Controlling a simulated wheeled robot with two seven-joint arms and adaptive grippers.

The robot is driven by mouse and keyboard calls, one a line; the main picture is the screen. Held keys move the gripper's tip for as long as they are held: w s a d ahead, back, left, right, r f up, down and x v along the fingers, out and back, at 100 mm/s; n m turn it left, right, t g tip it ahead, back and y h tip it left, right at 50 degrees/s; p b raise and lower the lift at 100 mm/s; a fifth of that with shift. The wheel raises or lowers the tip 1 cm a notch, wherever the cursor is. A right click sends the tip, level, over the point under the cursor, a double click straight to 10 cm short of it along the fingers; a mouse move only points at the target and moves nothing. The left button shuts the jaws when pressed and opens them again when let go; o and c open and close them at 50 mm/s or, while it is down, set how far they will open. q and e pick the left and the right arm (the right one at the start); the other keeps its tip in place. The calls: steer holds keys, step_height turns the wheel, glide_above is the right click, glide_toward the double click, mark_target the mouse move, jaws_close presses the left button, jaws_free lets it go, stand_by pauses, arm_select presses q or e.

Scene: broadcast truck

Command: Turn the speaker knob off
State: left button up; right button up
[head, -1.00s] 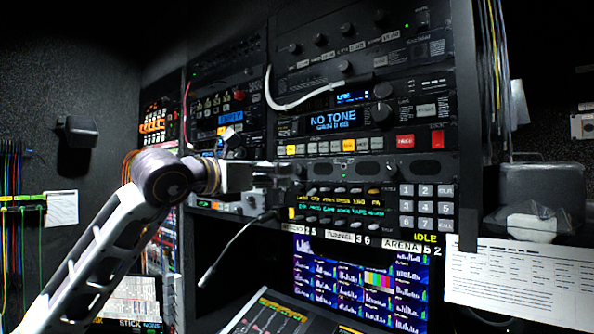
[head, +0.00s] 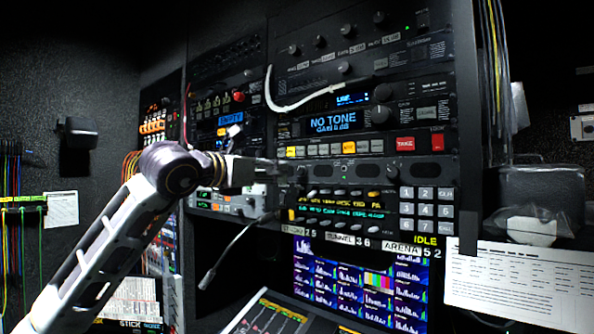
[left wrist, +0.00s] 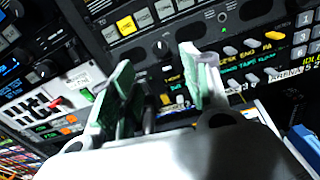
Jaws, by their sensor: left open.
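The small dark knob (head: 302,172) sits at the left end of the intercom panel (head: 405,170) in the head view, under the tone unit. I cannot read a speaker label on it. In the left wrist view a dark round knob with a pale mark (left wrist: 160,46) shows just beyond the fingers. My left gripper (head: 283,171) reaches in from the left, its tips close to the left end of the panel. In the left wrist view its pale green-padded fingers (left wrist: 158,82) are apart with nothing held between them. Contact with the knob cannot be told. My right gripper is not in view.
A gooseneck microphone (head: 228,250) sticks out below my left gripper. A white cable (head: 290,103) loops across the rack above. A lit screen (head: 360,282) and a console (head: 275,315) are below. A paper sheet (head: 520,285) hangs at the right.

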mark_target(298, 171)
arm_select(q)
steer(key=p+x, duration=0.3)
steer(key=x, duration=0.7)
steer(key=shift+r+p, duration=0.1)
steer(key=shift+p, duration=0.2)
steer(key=shift+p+x, duration=0.3)
steer(key=shift+x, duration=0.55)
jaws_close()
steer(key=shift+n+b, duration=0.9)
steer(key=shift+b, duration=0.45)
steer(key=shift+n+b, duration=1.2)
jaws_free()
